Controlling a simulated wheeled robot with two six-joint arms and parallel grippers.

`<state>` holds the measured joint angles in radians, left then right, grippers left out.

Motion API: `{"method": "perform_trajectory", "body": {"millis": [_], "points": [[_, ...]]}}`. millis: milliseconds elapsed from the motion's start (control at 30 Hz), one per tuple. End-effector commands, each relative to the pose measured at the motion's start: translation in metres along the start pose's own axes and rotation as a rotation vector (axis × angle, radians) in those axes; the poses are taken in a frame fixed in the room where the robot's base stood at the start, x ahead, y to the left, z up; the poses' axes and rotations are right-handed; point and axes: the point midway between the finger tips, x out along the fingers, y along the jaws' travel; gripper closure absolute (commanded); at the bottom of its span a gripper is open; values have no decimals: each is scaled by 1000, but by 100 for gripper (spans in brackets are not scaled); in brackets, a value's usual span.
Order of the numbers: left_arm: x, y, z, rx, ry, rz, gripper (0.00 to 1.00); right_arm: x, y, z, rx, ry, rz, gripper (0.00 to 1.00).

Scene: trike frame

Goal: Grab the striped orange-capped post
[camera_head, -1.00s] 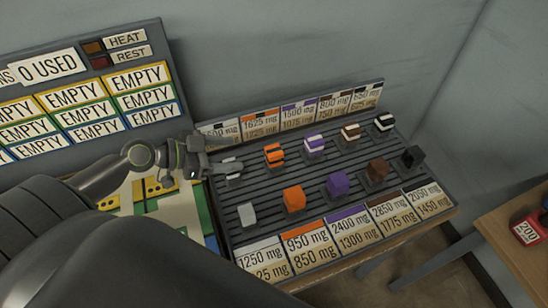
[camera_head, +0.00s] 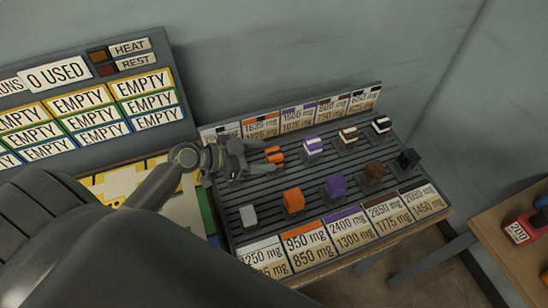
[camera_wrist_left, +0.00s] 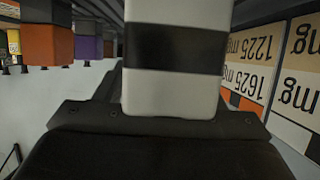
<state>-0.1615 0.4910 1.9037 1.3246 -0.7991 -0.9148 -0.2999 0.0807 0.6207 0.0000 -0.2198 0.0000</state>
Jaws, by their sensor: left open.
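The striped orange-capped post (camera_head: 277,156) stands in the back row of the grooved rack, orange with dark bands. My left gripper (camera_head: 262,160) is open, its fingertips close to the post's left side. I cannot tell whether they touch it. In the left wrist view, a white post with a black band (camera_wrist_left: 175,50) fills the middle, very close to the camera. The orange-capped post cannot be made out there. In the head view the gripper covers the place of the white banded post. My right gripper is not in view.
Plain grey (camera_head: 248,215), orange (camera_head: 293,200), purple (camera_head: 336,186), brown and black blocks form the front row. Label boards (camera_head: 300,118) edge the rack.

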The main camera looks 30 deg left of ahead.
Motion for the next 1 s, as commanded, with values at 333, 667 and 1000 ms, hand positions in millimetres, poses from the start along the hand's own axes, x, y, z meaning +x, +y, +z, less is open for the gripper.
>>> {"method": "perform_trajectory", "body": {"millis": [333,667,1000], "points": [[27,1,-1,0,0,1,37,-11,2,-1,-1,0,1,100],[27,1,0,1,0,1,56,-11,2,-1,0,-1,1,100],[26,0,-1,1,1,0,91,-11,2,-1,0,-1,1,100]]}}
